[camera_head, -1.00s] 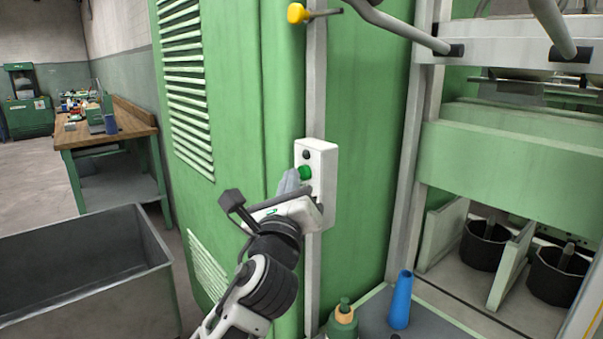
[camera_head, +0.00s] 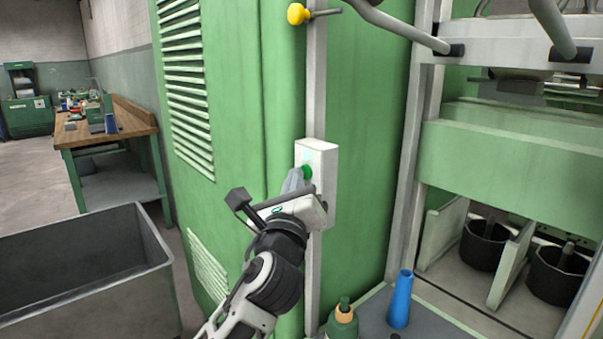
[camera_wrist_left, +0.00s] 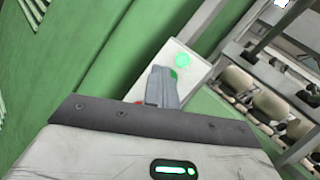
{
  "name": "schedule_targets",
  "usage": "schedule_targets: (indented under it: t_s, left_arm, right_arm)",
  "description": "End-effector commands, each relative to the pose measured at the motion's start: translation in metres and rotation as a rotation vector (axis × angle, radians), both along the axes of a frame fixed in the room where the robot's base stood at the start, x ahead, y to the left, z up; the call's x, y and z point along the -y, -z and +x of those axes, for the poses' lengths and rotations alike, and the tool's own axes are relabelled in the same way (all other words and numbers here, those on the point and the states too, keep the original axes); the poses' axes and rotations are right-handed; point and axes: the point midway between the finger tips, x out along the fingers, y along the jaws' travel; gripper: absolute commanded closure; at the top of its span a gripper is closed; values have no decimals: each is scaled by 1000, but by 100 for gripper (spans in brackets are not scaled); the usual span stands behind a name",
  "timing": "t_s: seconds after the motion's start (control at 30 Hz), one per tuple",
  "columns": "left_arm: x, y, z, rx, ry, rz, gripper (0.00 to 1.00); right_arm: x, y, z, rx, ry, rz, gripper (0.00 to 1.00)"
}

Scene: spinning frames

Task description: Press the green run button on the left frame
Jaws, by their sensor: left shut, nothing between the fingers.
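A white control box (camera_head: 322,160) is fixed to the grey post of the green frame (camera_head: 285,90). The green run button (camera_head: 307,172) sticks out of its face. My left gripper (camera_head: 296,180) is shut and empty, its tips at the button and seemingly touching it. In the left wrist view the shut fingers (camera_wrist_left: 162,88) cover part of the green button (camera_wrist_left: 174,73). Above it a round lamp (camera_wrist_left: 183,60) glows bright green on the box. A bit of red shows beside the fingers, mostly hidden. My right gripper is not in view.
A yellow knob (camera_head: 297,13) juts out above the box. A blue cone (camera_head: 400,300) and a green bottle (camera_head: 342,322) stand below right. A grey open bin (camera_head: 80,300) and a wooden-topped workbench (camera_head: 105,130) are on the left.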

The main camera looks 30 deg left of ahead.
Motion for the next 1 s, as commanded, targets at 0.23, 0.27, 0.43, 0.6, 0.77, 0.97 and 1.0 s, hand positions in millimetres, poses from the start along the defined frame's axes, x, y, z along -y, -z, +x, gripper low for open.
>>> schedule_targets:
  t_s: [0.23,0.27,0.43,0.6,0.77,0.97,1.0]
  left_arm:
    - [-3,0,-6,-2,0,2,100]
    - [-3,0,-8,-2,0,2,100]
    - [-7,0,-16,-1,0,1,100]
    - [-7,0,-17,0,0,0,100]
    - [-7,0,-17,0,0,1,100]
    - [-13,-1,-32,-2,0,2,100]
    - [-15,0,-35,-3,-1,1,100]
  right_arm:
    - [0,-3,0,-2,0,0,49]
    - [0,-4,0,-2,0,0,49]
    - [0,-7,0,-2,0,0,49]
    - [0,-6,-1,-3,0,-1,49]
    - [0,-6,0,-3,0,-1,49]
    - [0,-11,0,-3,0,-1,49]
    - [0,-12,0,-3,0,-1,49]
